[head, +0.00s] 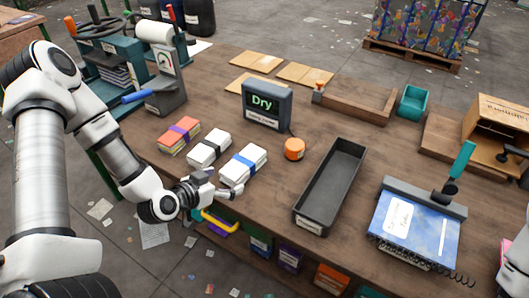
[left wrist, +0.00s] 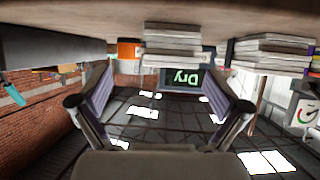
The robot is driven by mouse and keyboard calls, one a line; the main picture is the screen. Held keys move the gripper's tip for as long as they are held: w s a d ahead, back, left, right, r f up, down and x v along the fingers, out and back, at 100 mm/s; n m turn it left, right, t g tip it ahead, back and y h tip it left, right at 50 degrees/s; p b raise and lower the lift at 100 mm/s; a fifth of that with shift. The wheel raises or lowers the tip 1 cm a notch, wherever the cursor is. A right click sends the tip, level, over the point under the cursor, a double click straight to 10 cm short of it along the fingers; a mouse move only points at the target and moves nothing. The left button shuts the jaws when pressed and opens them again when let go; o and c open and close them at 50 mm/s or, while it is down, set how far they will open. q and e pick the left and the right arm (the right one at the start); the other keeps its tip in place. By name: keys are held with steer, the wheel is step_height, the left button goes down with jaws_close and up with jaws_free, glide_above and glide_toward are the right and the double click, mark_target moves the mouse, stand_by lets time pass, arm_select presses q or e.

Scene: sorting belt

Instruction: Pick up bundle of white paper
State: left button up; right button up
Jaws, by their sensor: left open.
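A white paper bundle with a blue band (head: 243,166) lies flat on the wooden table. To its left lies a white paper bundle with a black band (head: 209,149). My left gripper (head: 222,184) is open and empty at the table's front edge, close in front of these two bundles. The left wrist view is upside down. There the blue-banded bundle (left wrist: 172,45) appears ahead between the open fingers (left wrist: 160,112), and the black-banded bundle (left wrist: 265,55) is off to the right. Neither bundle is between the fingertips. My right gripper is not visible.
A multicoloured bundle with a purple band (head: 180,134) lies further left. An orange round object (head: 294,149) and a grey tray (head: 304,222) stand to the right. A "Dry" display (head: 265,104) is behind.

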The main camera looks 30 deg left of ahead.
mark_target(238, 165)
arm_select(q)
steer(key=shift+w+a+r+t, duration=0.4)
steer(key=shift+w+a+r, duration=0.1)
steer(key=shift+w+r, duration=0.2)
steer(key=shift+w+b, duration=0.3)
steer(key=shift+x, duration=0.8)
steer(key=x, duration=0.5)
steer(key=shift+d+f+b, duration=0.1)
steer(key=shift+f+b, duration=0.15)
steer(key=shift+b, duration=0.1)
steer(key=shift+s+r, duration=0.1)
steer(key=shift+s, duration=0.05)
steer(key=shift+c, duration=1)
steer(key=c, duration=1.3)
